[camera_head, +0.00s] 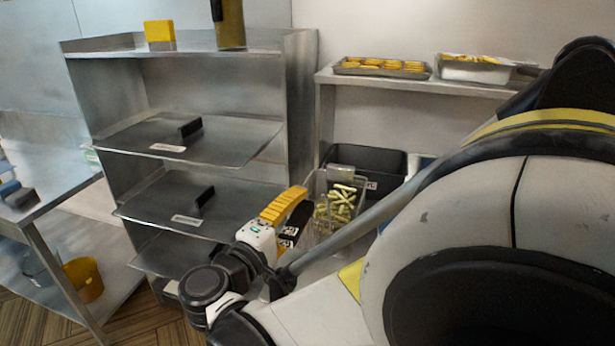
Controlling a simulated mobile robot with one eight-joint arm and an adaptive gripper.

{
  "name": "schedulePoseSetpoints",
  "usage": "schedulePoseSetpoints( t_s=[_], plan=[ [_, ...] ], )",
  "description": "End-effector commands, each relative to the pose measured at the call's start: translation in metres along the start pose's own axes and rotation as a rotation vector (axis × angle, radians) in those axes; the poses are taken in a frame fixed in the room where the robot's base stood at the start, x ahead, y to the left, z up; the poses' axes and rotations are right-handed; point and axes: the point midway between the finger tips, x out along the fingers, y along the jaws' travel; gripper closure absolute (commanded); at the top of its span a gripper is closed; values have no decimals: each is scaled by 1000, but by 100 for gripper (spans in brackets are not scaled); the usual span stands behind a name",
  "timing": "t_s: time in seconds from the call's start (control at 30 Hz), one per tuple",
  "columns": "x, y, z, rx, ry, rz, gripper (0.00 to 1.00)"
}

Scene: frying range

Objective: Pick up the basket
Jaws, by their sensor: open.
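A see-through basket (321,185) holds many pale green and yellow pieces. It stands right of the shelf unit, partly hidden by my arm at its lower side. My gripper (304,205), with a yellow-backed finger and dark inner parts, is open at the basket's left side. It overlaps the basket's left edge in the picture; I cannot tell whether it touches it. Nothing shows between the fingers. The basket's base is hidden.
A black bin (385,160) stands behind the basket. A steel shelf unit (302,110) with black-handled trays is close on the left. An upper shelf (400,82) carries a tray (345,72) of yellow food and a white-sided pan (470,72). A yellow bucket (84,280) sits lower left.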

Motion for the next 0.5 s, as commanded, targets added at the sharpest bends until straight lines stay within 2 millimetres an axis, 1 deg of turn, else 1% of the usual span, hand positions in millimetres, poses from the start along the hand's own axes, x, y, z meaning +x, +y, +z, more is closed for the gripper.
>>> schedulePoseSetpoints(
  t_s=[0.2,0.23,0.27,0.3,0.37,0.4,0.5],
  plan=[
    [1,1,0,0,0,0,53],
    [1,1,0,0,0,0,57],
    [1,1,0,0,0,0,67],
    [1,1,0,0,0,0,79],
    [1,1,0,0,0,0,97],
    [1,1,0,0,0,0,100],
    [1,1,0,0,0,0,100]
  ],
)
